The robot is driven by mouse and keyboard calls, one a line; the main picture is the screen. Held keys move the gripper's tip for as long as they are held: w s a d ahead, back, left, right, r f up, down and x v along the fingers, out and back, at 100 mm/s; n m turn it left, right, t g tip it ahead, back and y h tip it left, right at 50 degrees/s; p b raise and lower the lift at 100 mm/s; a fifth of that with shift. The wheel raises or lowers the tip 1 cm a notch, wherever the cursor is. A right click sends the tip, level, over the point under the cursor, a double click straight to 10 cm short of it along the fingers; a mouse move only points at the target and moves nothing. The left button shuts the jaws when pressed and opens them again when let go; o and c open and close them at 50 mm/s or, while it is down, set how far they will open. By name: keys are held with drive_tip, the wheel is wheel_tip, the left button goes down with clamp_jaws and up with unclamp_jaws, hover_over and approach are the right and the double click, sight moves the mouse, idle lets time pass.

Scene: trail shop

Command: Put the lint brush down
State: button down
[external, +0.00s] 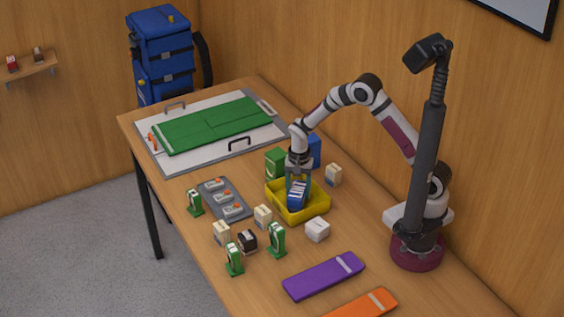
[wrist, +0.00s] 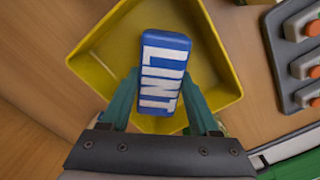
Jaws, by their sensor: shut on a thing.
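The lint brush (external: 297,195) is a blue block with white "LINT" lettering. It also shows in the wrist view (wrist: 164,70), lying lengthwise between the green fingers. My gripper (external: 298,183) is shut on it, with one finger along each side; it also shows in the wrist view (wrist: 160,90). The gripper points down and holds the brush over or inside the yellow tray (external: 293,217). The tray's sloping walls and floor (wrist: 97,57) show around the brush in the wrist view. I cannot tell whether the brush touches the tray floor.
Behind the tray stand a green box (external: 275,163) and a blue box (external: 315,150). A white block (external: 317,229) and small cream boxes (external: 263,216) sit close by. A grey rack (external: 223,199) holds several items to the left. Purple (external: 323,276) and orange (external: 362,304) cases lie in front.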

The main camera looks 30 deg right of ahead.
sight(298, 188)
drive_tip(key=shift+c, duration=0.6)
unclamp_jaws()
drive_tip(key=shift+f, duration=0.15)
wheel_tip(298, 188, up, 12)
drive_tip(key=s+d+r, duration=0.5)
drive_tip(key=d+r, duration=0.1)
drive_tip(key=d, duration=0.2)
drive_tip(key=s+d+n, duration=0.1)
drive_tip(key=s+d, duration=0.3)
drive_tip(key=s, duration=0.5)
drive_tip(key=s+d+n+y, duration=0.1)
drive_tip(key=s+d, duration=0.3)
drive_tip(key=s, duration=0.6)
drive_tip(key=shift+s+d+r+n+y, duration=0.2)
drive_tip(key=shift+r+n+y, duration=0.1)
drive_tip(key=shift+r, duration=0.15)
